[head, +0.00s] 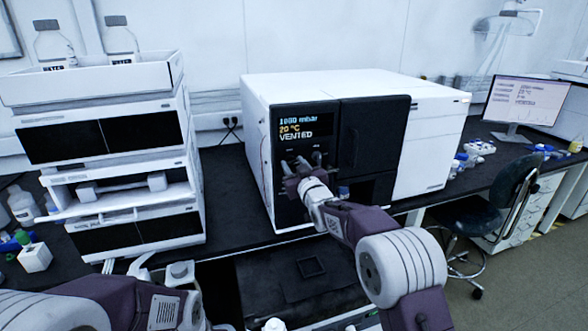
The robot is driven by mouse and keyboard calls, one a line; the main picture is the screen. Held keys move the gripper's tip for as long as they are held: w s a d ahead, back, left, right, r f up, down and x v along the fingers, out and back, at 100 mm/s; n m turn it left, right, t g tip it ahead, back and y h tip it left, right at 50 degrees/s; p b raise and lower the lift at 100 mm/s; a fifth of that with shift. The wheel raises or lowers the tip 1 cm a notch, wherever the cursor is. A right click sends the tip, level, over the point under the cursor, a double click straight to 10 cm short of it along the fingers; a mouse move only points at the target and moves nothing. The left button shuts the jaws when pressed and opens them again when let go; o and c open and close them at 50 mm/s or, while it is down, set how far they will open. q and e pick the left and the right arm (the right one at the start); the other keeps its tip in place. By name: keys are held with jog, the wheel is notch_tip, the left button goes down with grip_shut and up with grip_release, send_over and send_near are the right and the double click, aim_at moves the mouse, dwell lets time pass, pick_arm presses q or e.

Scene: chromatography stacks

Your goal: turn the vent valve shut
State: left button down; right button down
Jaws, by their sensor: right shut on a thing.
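The white vacuum oven (430,130) stands on the dark bench with a black front panel. Its display (305,125) reads 1000 mbar, 20 °C and VENTED. My right gripper (301,166) is at the panel just below the display, shut on a small part there, which appears to be the vent valve. The fingers and wrist hide most of that part, so its angle cannot be told. A small knob (317,156) shows just right of the fingers. My left arm is low at the left, away from the oven; its jaws cannot be made out clearly.
A white chromatography stack (190,150) stands left of the oven, with water bottles (52,42) in its top tray. A monitor (525,100) and small items are at the right, a chair (495,205) before them. Bare bench lies between stack and oven.

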jog(key=n+b, duration=0.2)
jog(key=n, duration=0.1)
jog(key=n+b, duration=0.1)
jog(key=shift+a+f, duration=0.1)
jog(key=shift+f, duration=0.15)
jog(key=n+b, duration=0.3)
jog(key=n, duration=0.1)
jog(key=n+b, duration=0.3)
jog(key=n, duration=0.1)
jog(key=shift+f, duration=0.1)
jog(key=shift+n+b, duration=1.35)
jog(key=shift+n, duration=0.75)
jog(key=c, duration=0.9)
grip_release()
jog(key=shift+a, duration=0.1)
